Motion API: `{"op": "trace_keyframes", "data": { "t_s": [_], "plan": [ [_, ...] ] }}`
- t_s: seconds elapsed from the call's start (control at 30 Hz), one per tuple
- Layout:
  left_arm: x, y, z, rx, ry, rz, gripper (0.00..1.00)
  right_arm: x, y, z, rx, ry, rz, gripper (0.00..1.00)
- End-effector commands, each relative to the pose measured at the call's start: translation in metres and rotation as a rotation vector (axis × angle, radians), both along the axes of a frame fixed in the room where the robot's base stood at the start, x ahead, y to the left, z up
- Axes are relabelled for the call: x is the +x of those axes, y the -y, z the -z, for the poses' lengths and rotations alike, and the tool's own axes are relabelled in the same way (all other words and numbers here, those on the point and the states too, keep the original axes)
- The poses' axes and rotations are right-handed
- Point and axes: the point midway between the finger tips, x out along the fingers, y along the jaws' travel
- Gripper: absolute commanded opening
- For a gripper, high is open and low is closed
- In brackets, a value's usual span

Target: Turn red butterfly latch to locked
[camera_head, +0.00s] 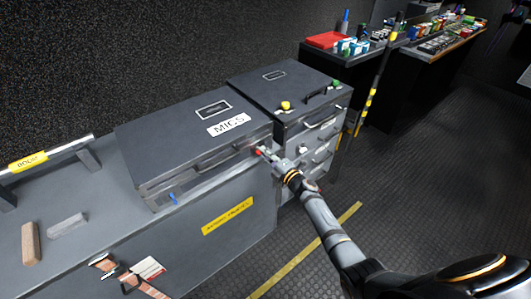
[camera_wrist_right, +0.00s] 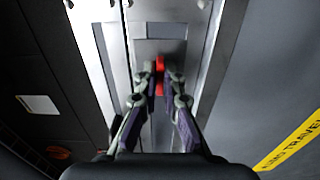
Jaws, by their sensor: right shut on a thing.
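The red butterfly latch (camera_wrist_right: 160,64) is on the metal front edge of the grey case labelled MICS (camera_head: 190,130). In the right wrist view it shows between my fingertips, upright in the picture. My right gripper (camera_wrist_right: 160,92) is shut on it, and the fingers hide part of its sides. In the head view my right gripper (camera_head: 268,155) reaches the right end of the case front, where only a small bit of red shows. A blue latch (camera_head: 172,198) is at the left end of the same case front. My left gripper is not in view.
A grey drawer cabinet (camera_head: 292,98) with a yellow knob and a green knob stands right of the case. A wood block (camera_head: 30,243) and a grey block (camera_head: 67,225) lie on the bench at left. The floor (camera_head: 420,170) at right is open.

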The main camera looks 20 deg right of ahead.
Motion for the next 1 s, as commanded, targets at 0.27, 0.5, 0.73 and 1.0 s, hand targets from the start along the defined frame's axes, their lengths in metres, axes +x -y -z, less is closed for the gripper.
{"op": "trace_keyframes", "data": {
  "t_s": [0.27, 0.5, 0.73, 1.0],
  "plan": [
    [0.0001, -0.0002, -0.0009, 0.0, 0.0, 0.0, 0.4, 0.0024, -0.0007, -0.0056, 0.014, 0.006, -0.001, 0.0],
    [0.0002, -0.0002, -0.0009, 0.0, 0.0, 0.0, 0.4, 0.0025, -0.0008, -0.0058, 0.013, 0.006, -0.001, 0.13],
    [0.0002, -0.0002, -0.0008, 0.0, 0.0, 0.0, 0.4, 0.0019, -0.0007, -0.0044, 0.012, 0.004, -0.001, 0.3],
    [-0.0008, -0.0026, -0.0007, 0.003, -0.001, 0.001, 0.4, -0.0058, 0.0023, -0.001, 0.009, 0.0, 0.0, 0.3]
  ]
}}
